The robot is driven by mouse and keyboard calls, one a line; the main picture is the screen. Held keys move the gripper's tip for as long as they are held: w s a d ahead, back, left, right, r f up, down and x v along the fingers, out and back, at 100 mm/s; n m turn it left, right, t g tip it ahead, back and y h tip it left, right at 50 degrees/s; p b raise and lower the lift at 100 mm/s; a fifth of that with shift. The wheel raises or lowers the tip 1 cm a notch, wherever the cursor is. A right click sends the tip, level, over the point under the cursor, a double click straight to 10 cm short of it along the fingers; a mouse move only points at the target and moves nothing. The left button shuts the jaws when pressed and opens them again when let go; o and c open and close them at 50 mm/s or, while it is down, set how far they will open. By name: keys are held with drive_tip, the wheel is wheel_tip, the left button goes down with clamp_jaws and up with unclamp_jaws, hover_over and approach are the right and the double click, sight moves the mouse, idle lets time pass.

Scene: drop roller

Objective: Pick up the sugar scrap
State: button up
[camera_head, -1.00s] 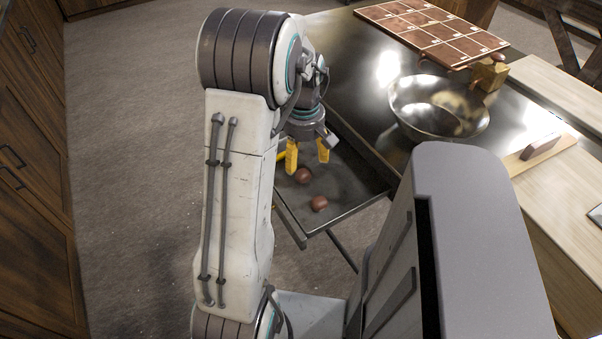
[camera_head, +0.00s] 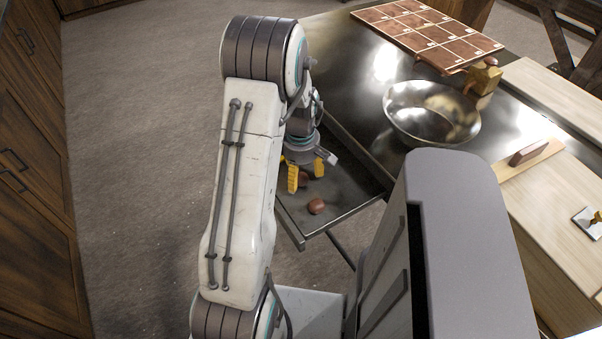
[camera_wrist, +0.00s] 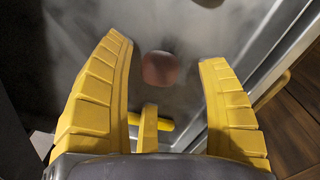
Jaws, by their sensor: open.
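Two rounded reddish-brown lumps lie in the dark metal tray (camera_head: 345,195) below my gripper. I cannot tell for certain which is the sugar scrap. The nearer brown lump (camera_head: 316,206) is in clear view; the other brown lump (camera_head: 305,176) is partly hidden behind my fingers. In the wrist view, one brown lump (camera_wrist: 160,69) shows between and beyond my yellow fingers, and another is cut off at the top edge. My gripper (camera_head: 306,180) is open and points down above the tray. It shows no hold on anything; the wrist view also shows its spread fingers (camera_wrist: 168,55).
The tray sticks out from a dark metal counter (camera_head: 340,60). On the counter stand a shiny metal bowl (camera_head: 432,112), a brown gridded slab (camera_head: 425,30) and a small wooden block (camera_head: 484,78). Wooden boards lie at right. The floor at left is clear.

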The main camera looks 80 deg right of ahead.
drive_tip(key=shift+f+p, duration=0.35)
drive_tip(key=shift+f, duration=0.6)
drive_tip(key=c, duration=1.1)
